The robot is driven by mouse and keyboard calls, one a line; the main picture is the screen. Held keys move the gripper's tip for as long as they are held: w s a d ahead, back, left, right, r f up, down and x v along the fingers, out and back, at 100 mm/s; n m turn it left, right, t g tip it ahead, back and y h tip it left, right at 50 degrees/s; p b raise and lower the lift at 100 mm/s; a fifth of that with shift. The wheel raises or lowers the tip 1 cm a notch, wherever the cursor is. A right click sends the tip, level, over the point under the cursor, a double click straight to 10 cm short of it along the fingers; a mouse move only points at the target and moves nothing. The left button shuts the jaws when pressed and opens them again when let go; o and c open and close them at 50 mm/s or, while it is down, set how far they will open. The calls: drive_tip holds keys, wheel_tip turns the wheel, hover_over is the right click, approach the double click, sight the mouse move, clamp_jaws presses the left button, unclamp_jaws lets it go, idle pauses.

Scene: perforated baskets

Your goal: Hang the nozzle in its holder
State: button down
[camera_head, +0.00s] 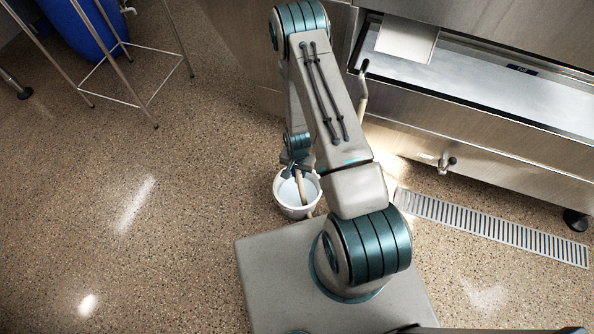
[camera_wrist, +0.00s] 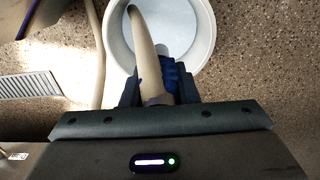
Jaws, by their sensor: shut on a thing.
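My gripper (camera_head: 294,168) is low, over a white bucket (camera_head: 284,203) on the floor. In the wrist view its two dark fingers (camera_wrist: 157,88) are shut on a beige, slightly curved tube, which looks like the nozzle (camera_wrist: 145,48). A blue ribbed part shows beside the tube at the right finger. The tube's far end lies over the bucket (camera_wrist: 206,50) in that view; whether it is inside or above it I cannot tell. In the head view the nozzle (camera_head: 301,187) shows at the bucket. I cannot make out the holder for certain.
A beige hose (camera_head: 362,100) with a dark upper end hangs at the steel machine (camera_head: 480,140); a similar hose (camera_wrist: 96,50) runs left of the gripper. A floor drain grate (camera_head: 490,226) lies at right. A wire stand (camera_head: 130,75) and blue drum (camera_head: 80,25) are back left. The left floor is clear.

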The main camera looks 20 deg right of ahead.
drive_tip(key=shift+r+p, duration=2.4)
drive_tip(key=shift+r, duration=1.65)
drive_tip(key=w+r+n, duration=0.2)
drive_tip(key=w+r, duration=0.2)
drive_tip(key=r, duration=0.5)
drive_tip(key=w+r+n, duration=0.2)
drive_tip(key=w+r, duration=0.2)
drive_tip(key=r, duration=0.4)
wheel_tip(320, 180, up, 23)
drive_tip(key=s+n+p, duration=0.2)
drive_tip(key=n+p, duration=0.1)
drive_tip(key=p, duration=1.3)
drive_tip(key=shift+p, duration=0.4)
